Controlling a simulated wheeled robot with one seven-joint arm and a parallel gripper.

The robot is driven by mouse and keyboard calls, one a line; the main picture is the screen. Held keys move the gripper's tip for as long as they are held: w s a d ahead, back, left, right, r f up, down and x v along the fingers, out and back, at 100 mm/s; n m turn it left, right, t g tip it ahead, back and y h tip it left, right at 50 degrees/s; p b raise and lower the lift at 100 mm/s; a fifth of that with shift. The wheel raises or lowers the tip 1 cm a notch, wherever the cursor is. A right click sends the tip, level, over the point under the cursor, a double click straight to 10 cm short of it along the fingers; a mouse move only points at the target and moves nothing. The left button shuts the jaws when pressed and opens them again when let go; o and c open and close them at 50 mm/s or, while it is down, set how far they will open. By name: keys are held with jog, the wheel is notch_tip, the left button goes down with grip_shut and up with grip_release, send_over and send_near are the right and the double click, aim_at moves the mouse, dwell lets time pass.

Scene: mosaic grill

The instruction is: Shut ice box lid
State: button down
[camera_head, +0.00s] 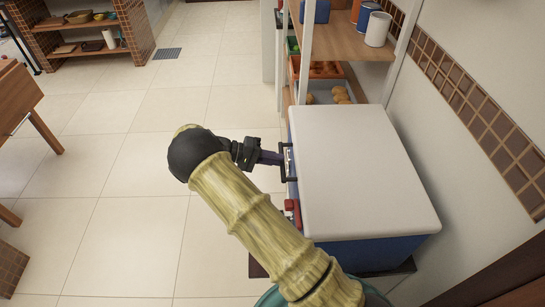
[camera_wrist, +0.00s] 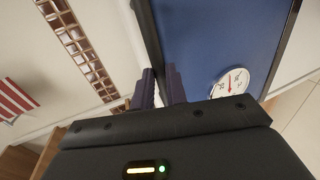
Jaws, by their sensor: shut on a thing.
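The ice box has a blue body (camera_head: 372,253) and a white lid (camera_head: 360,170). The lid lies flat over the top of the body; I cannot tell whether a thin gap is left under its front edge. A dark handle (camera_head: 288,162) stands out from the lid's left-hand side. My gripper (camera_head: 272,158) is at this handle with its fingers shut on it. In the wrist view the fingers (camera_wrist: 161,88) are close together in front of the blue body, and the grip itself is partly hidden.
A red latch or tap (camera_head: 292,207) sits on the box's same side. A round gauge (camera_wrist: 230,84) is on the blue face. Shelves with food trays (camera_head: 322,70) and cups (camera_head: 377,29) stand behind the box. A wall is close on the right; the tiled floor (camera_head: 150,220) to the left is clear.

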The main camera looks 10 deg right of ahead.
jog(key=shift+s+f, duration=0.2)
jog(key=shift+f, duration=0.55)
jog(key=c, duration=1.4)
grip_release()
jog(key=shift+w, duration=0.1)
jog(key=shift+w+r, duration=0.1)
jog(key=shift+r, duration=0.05)
jog(key=b+v, duration=0.1)
jog(key=v, duration=1.6)
jog(key=shift+r, duration=0.2)
jog(key=shift+a, duration=0.15)
